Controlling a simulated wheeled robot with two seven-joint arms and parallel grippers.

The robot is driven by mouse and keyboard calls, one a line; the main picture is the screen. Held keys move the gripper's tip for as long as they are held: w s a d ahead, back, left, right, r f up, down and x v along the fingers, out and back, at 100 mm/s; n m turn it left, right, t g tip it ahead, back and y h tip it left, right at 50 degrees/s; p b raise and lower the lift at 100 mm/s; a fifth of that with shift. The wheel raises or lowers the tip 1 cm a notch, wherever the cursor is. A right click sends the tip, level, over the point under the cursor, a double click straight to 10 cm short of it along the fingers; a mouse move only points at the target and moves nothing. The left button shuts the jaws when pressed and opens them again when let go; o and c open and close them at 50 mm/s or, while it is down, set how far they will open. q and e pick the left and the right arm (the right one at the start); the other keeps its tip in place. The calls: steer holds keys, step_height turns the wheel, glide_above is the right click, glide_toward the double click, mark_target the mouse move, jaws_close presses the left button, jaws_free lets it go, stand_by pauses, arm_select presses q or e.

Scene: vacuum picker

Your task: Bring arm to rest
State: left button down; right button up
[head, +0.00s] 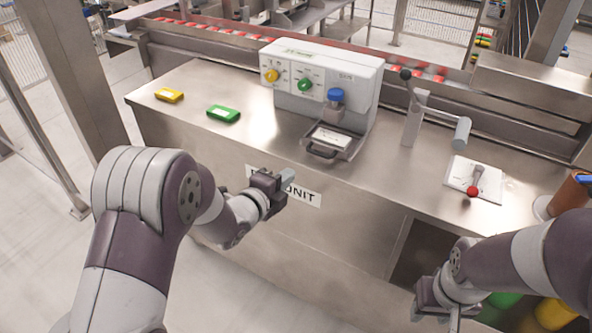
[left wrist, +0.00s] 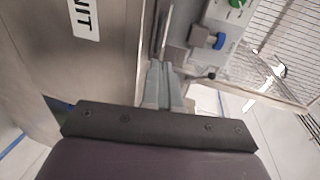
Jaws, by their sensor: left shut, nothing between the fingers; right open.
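My left arm comes in from the left in the head view. Its gripper (head: 284,178) is shut and empty, in front of the counter's front panel near the white "UNIT" label (head: 303,195). In the left wrist view its fingers (left wrist: 163,88) are together with nothing between them. My right gripper (head: 437,307) is at the lower right of the head view, low in front of the counter. It is open, and its fingertips run close to the bottom edge of the picture.
The steel counter (head: 240,150) carries a white machine (head: 330,75) with a drawer tray (head: 325,148), a yellow box (head: 169,95), a green box (head: 223,113), a metal lever post (head: 413,120) and a red-knobbed joystick (head: 473,189). Floor at lower left is clear.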

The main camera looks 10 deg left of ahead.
arm_select(q)
steer(key=shift+s+a+r, duration=0.1)
steer(key=shift+s+a, duration=0.15)
steer(key=shift+s, duration=0.45)
steer(key=s+a+f+n+g+y+p, duration=0.2)
steer(key=s+a+f+n+g+y, duration=0.4)
steer(key=s+n, duration=0.5)
steer(key=s+d+r+n+g+p, duration=0.1)
steer(key=s+r+n+g+p, duration=0.5)
steer(key=s+n, duration=0.5)
steer(key=shift+s+r+g, duration=0.35)
steer(key=shift+r+g, duration=0.25)
steer(key=shift+r, duration=0.7)
